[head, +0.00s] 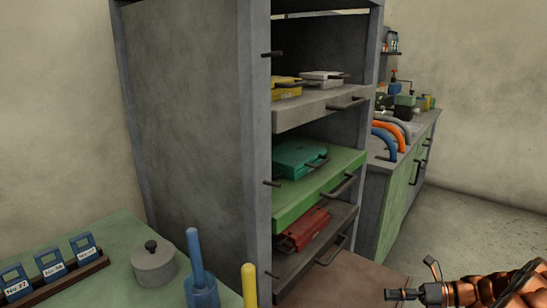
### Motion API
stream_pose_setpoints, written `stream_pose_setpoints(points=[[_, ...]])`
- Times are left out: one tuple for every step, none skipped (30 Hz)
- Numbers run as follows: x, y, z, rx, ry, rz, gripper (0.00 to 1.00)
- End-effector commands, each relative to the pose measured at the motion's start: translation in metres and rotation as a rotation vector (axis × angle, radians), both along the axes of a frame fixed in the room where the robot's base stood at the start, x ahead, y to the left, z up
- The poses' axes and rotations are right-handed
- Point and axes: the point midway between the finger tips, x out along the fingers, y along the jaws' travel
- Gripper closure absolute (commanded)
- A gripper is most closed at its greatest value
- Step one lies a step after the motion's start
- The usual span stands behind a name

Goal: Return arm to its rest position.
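My gripper (411,279) shows at the bottom right of the head view, at the end of my copper and black arm (500,288). One dark finger points left and the other points up, with a gap between them, so it looks open. Nothing shows between the fingers. The gripper appears in front of the grey floor and the brown surface at the foot of the shelf unit, apart from the drawers. The rest of my arm runs out of the picture at the right.
A tall grey cabinet (190,110) has pull-out shelves holding yellow, teal (297,160) and red (303,229) cases. A green table (115,285) at the left bears a grey pot (154,265). A cluttered counter (405,185) stands behind. Floor (480,225) at the right is clear.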

Motion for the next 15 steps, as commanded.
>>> stream_pose_setpoints(points=[[0.0, 0.017, 0.024, -0.02, -0.041, 0.047, 0.61], [-0.001, 0.026, 0.033, -0.035, -0.067, 0.075, 0.61], [-0.003, 0.037, 0.045, -0.057, -0.102, 0.113, 0.61], [-0.004, 0.045, 0.054, -0.073, -0.129, 0.141, 0.61], [-0.006, 0.054, 0.062, -0.087, -0.153, 0.17, 0.61], [-0.009, 0.065, 0.073, -0.105, -0.186, 0.209, 0.61], [-0.012, 0.074, 0.082, -0.12, -0.212, 0.236, 0.61], [-0.015, 0.082, 0.09, -0.134, -0.238, 0.265, 0.61], [-0.019, 0.092, 0.1, -0.155, -0.272, 0.303, 0.61], [-0.022, 0.1, 0.108, -0.17, -0.3, 0.332, 0.61], [-0.025, 0.107, 0.116, -0.186, -0.325, 0.36, 0.61], [-0.031, 0.117, 0.125, -0.204, -0.359, 0.4, 0.61], [-0.035, 0.124, 0.132, -0.215, -0.383, 0.43, 0.61], [-0.039, 0.132, 0.139, -0.227, -0.409, 0.459, 0.61], [-0.046, 0.14, 0.149, -0.247, -0.445, 0.499, 0.61]])
